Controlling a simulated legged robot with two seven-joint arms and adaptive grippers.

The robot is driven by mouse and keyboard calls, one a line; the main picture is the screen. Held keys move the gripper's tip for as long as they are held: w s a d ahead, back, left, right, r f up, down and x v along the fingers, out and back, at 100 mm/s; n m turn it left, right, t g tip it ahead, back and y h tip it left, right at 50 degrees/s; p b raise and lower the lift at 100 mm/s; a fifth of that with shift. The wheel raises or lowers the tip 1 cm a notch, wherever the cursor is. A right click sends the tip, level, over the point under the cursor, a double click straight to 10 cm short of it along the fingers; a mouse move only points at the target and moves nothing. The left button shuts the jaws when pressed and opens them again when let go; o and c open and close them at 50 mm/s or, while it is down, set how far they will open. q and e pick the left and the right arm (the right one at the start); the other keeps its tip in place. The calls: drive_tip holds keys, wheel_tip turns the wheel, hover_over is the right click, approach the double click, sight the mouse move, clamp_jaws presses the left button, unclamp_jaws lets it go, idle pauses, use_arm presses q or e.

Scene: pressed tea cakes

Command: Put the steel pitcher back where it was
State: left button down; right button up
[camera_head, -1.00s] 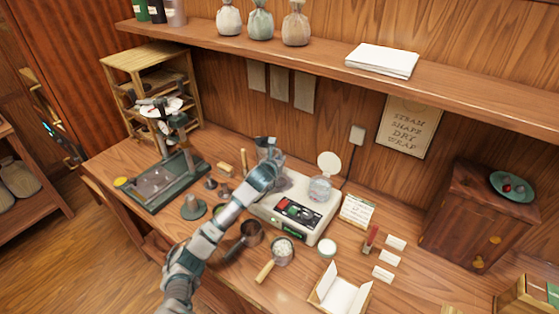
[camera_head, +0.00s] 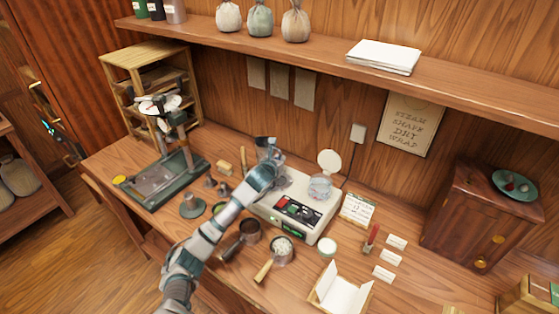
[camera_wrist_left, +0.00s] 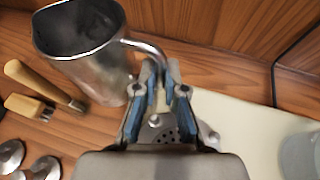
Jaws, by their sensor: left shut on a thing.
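The steel pitcher (camera_wrist_left: 88,62) fills the upper left of the left wrist view, open mouth up and slightly tilted in the picture. My left gripper (camera_wrist_left: 160,78) is shut on its thin curved handle. In the head view the pitcher (camera_head: 266,146) is partly hidden behind my left gripper (camera_head: 268,168), at the back left of the white steaming machine (camera_head: 322,222). The pitcher's base is beside the machine's edge, over the wooden worktop; I cannot tell whether it touches. My right gripper is not in view.
A wooden-handled brush (camera_wrist_left: 45,85) and several small metal weights lie left of the pitcher. A glass jar (camera_head: 320,187) stands on the machine. A dark press (camera_head: 165,180) is at the left. A shelf (camera_head: 330,58) overhangs the back.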

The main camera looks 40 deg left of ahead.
use_arm(q)
drive_tip(key=c, duration=1.2)
unclamp_jaws()
drive_tip(key=shift+c, duration=0.2)
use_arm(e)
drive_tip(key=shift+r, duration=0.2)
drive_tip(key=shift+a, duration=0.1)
